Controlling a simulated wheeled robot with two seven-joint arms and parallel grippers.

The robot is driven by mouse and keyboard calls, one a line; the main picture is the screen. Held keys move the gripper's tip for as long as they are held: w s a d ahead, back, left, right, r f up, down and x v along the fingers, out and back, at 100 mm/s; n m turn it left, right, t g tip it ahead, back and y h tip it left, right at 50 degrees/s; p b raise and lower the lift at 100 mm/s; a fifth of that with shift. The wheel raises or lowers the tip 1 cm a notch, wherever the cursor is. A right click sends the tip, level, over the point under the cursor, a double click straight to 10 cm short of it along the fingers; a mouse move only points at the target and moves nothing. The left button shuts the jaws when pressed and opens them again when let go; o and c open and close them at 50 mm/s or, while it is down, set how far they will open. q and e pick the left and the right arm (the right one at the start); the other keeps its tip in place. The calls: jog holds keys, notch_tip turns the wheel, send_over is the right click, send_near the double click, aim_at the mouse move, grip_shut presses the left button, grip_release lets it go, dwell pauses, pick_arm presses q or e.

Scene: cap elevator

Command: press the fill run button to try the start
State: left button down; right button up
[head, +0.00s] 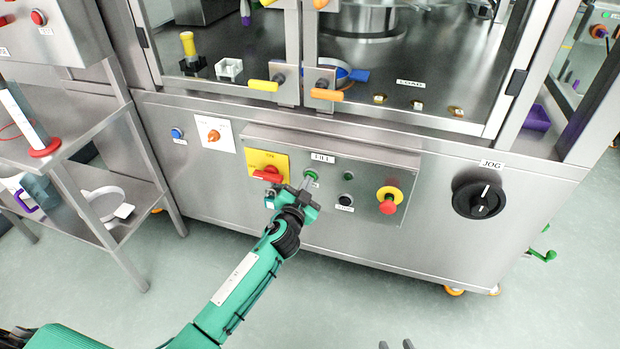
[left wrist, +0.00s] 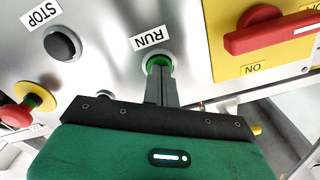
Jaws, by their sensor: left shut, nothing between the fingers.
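The green fill run button (head: 311,174) sits on the grey panel under the FILL label (head: 322,157). In the left wrist view the green button (left wrist: 157,61) has a RUN label (left wrist: 149,38) beside it. My left gripper (head: 308,182) is shut and empty. Its fingertips (left wrist: 158,74) are at the button's face and hide part of it; whether they touch or press it I cannot tell.
A red switch on a yellow plate (head: 267,173) is close left of the button. A black STOP button (head: 346,200) and a red emergency stop (head: 388,203) are to the right. A black JOG knob (head: 479,199) is farther right. Floor in front is clear.

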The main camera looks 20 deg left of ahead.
pick_arm(q)
jog(key=shift+w, duration=0.25)
jog(key=shift+s+a+p, duration=0.1)
jog(key=shift+s+p, duration=0.25)
jog(key=shift+s, duration=2.45)
